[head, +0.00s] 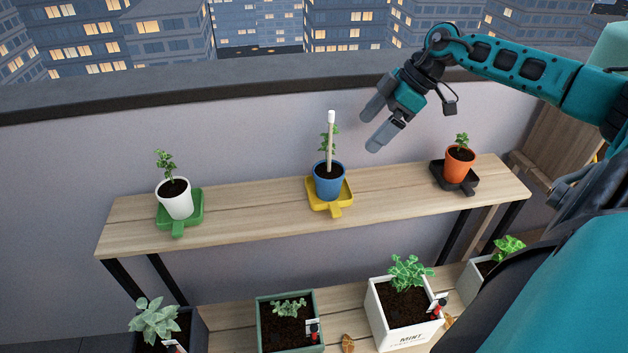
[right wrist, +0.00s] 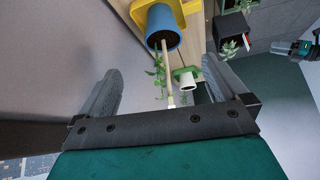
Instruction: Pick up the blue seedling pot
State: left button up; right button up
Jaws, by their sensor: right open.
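The blue seedling pot (head: 328,184) stands upright on a yellow saucer (head: 341,207) in the middle of the wooden shelf. It holds dark soil, a small green seedling and a tall pale stake (head: 331,140) with a white top. My right gripper (head: 372,128) is open and empty, above and to the right of the pot, apart from it. In the right wrist view the blue pot (right wrist: 162,25) lies beyond the open fingers (right wrist: 160,88), with the stake pointing towards the space between them.
A white pot (head: 176,200) on a green saucer stands at the left of the shelf, an orange pot (head: 459,166) on a black saucer at the right. Planters, including a white one (head: 402,313), fill the lower shelf. A wall rises behind.

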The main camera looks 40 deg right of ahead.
send_near(331, 170)
notch_tip(331, 170, down, 3)
jog(key=a, duration=0.1)
jog(key=shift+w+a+r+x, duration=0.1)
jog(key=shift+a+x, duration=0.05)
jog(key=shift+x, duration=0.75)
jog(key=shift+w+a+r+x, duration=0.1)
jog(key=shift+a+x, duration=0.05)
jog(key=shift+x, duration=0.7)
jog(key=shift+w+a+r+x, duration=0.1)
jog(key=shift+x, duration=0.8)
jog(key=shift+s, duration=0.1)
jog(key=shift+c, duration=0.2)
jog(key=c, duration=1)
jog(key=shift+c, duration=0.6)
jog(key=shift+r, duration=0.15)
